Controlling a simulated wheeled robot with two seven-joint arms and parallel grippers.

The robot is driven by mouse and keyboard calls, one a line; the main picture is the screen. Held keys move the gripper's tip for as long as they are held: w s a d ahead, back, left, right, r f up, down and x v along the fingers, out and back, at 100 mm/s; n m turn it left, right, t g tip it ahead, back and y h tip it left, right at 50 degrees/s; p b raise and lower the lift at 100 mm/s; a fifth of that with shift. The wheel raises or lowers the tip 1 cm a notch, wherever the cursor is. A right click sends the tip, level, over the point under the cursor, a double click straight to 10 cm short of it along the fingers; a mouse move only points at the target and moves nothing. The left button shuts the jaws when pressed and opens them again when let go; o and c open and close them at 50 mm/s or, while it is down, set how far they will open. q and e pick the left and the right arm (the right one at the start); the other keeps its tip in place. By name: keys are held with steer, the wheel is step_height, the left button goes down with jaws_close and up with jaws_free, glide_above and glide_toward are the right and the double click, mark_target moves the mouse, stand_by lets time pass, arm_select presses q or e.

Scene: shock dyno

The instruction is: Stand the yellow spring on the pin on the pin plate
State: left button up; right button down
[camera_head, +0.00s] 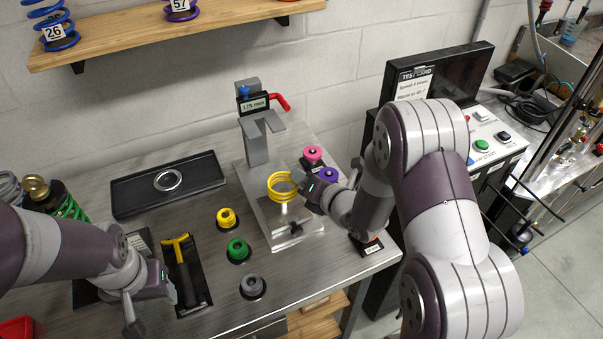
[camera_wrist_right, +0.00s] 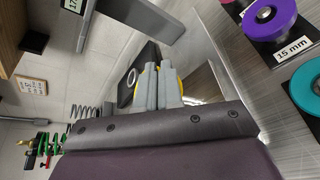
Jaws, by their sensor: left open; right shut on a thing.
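The yellow spring (camera_head: 281,187) is above the metal pin plate (camera_head: 293,231), below the grey forked arm of the stand. My right gripper (camera_head: 303,187) is shut on the spring from its right side. In the right wrist view the gripper fingers (camera_wrist_right: 160,86) hide most of the spring, and only a bit of yellow (camera_wrist_right: 182,82) shows beside them. My left gripper (camera_head: 130,308) is open and empty at the front left, near the yellow-handled tool (camera_head: 181,262).
The gauge stand (camera_head: 257,145) rises behind the spring. Yellow (camera_head: 227,218), green (camera_head: 238,249) and grey (camera_head: 252,285) bushings sit left of the plate. Pink (camera_head: 313,153) and purple (camera_head: 328,175) rings lie close to my right gripper. A black tray (camera_head: 125,208) lies at the back left.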

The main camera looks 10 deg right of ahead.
steer(key=shift+f, duration=0.55)
step_height(320, 180, down, 2)
steer(key=shift+w+a+b, duration=0.1)
steer(key=shift+w+b, duration=0.05)
steer(key=shift+b, duration=0.85)
arm_select(q)
step_height(320, 180, down, 5)
steer(key=b, duration=0.3)
steer(key=shift+f, duration=0.15)
arm_select(e)
step_height(320, 180, down, 2)
steer(key=shift+f, duration=0.15)
arm_select(q)
steer(key=shift+w+f, duration=0.1)
steer(key=shift+f, duration=0.05)
arm_select(e)
steer(key=shift+f, duration=0.15)
steer(key=c, duration=1.2)
jaws_free()
arm_select(q)
steer(key=shift+f+b, duration=0.5)
steer(key=shift+b, duration=0.1)
arm_select(e)
steer(key=v, duration=1.3)
